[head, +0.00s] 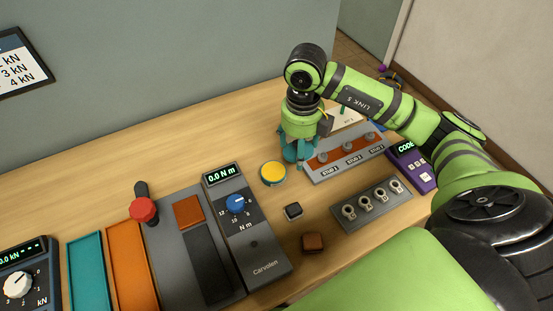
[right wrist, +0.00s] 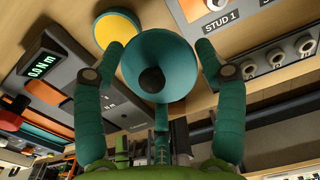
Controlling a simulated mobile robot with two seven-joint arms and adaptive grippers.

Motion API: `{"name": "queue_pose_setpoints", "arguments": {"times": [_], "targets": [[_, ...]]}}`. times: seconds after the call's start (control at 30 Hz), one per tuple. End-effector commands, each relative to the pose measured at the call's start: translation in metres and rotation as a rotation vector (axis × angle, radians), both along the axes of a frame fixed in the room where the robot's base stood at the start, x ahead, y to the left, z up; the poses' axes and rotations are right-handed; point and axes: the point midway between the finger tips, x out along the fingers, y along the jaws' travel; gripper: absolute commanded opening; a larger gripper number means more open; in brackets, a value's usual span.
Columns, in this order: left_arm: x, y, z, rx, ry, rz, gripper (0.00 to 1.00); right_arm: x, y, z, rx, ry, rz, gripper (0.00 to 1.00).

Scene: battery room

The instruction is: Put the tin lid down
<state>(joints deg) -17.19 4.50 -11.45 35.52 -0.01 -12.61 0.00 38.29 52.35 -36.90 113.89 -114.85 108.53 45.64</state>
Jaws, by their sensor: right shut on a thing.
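My right gripper (head: 300,156) reaches down over the table beside the stud panel. In the right wrist view its teal fingers (right wrist: 160,48) are closed around a round teal piece with a dark middle, which I take to be the tin lid (right wrist: 178,60). In the head view the fingers largely hide the lid. A round yellow-topped thing with a pale rim (head: 273,173), perhaps the tin, stands on the table just left of and nearer than the gripper. It also shows in the right wrist view (right wrist: 117,32), partly behind the lid. My left gripper is out of view.
The stud panel (head: 346,158), a grey rack of rings (head: 372,205) and a purple code box (head: 412,164) lie right. A dark cube (head: 293,211) and a brown block (head: 313,243) lie nearer. The torque tester (head: 247,230) is left. Bare table (head: 190,150) lies behind it.

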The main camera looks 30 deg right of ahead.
Motion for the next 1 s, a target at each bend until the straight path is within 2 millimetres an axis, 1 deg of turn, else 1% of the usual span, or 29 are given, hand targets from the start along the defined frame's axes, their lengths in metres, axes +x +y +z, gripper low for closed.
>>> {"name": "queue_pose_setpoints", "arguments": {"times": [0.03, 0.1, 0.27, 0.4, 0.5, 0.57, 0.63, 0.77, 1.0], "targets": [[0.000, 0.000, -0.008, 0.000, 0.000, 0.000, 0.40, -0.006, -0.011, 0.003, -0.006, -0.003, -0.002, 0.43], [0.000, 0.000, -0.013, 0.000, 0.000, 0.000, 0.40, -0.013, -0.021, 0.011, -0.003, -0.003, -0.002, 0.43], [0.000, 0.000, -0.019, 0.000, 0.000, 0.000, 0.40, -0.024, -0.036, 0.024, -0.002, -0.001, -0.001, 0.43], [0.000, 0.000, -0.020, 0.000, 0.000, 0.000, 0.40, -0.029, -0.041, 0.030, 0.000, 0.000, 0.001, 0.43], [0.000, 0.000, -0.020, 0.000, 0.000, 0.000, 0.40, -0.030, -0.042, 0.031, 0.001, 0.001, 0.009, 0.43], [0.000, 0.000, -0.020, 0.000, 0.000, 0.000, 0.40, -0.029, -0.040, 0.031, 0.003, 0.001, 0.031, 0.43], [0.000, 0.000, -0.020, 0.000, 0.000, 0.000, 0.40, -0.029, -0.037, 0.031, 0.006, 0.001, 0.093, 0.43], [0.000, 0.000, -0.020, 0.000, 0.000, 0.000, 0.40, -0.026, -0.025, 0.030, 0.017, 0.003, 0.318, 0.43], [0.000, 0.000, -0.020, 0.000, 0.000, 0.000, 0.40, -0.023, 0.004, 0.029, 0.035, 0.000, 0.931, 0.43]]}}
